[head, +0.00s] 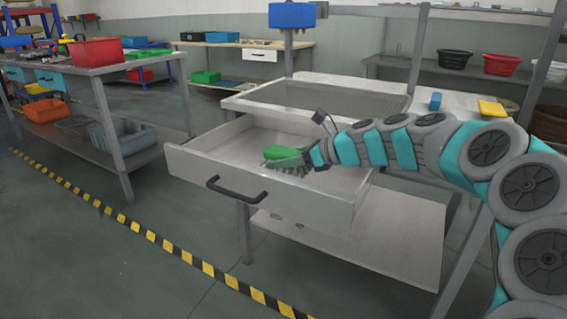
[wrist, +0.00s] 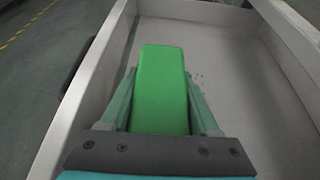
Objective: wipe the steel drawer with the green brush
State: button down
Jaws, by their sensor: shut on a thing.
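The steel drawer (head: 260,196) is pulled open from the table, with a dark handle (head: 236,190) on its front. My gripper (head: 290,165) is inside the drawer's outline, low near its floor. It is shut on the green brush (head: 284,153). In the wrist view the green brush (wrist: 162,85) lies between the two fingers (wrist: 162,105), its broad green back facing the camera. The drawer's pale floor (wrist: 235,90) shows beside it, with a few small dark specks to the brush's right. The brush's underside is hidden, so I cannot tell whether it touches the floor.
A blue item (head: 435,102) and a yellow item (head: 491,108) lie on the worktop at right. A blue box (head: 292,15) is mounted on a post above. A workbench with a red bin (head: 97,52) stands at left.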

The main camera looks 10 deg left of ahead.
aim_at(277, 149)
jog(key=shift+r, duration=1.55)
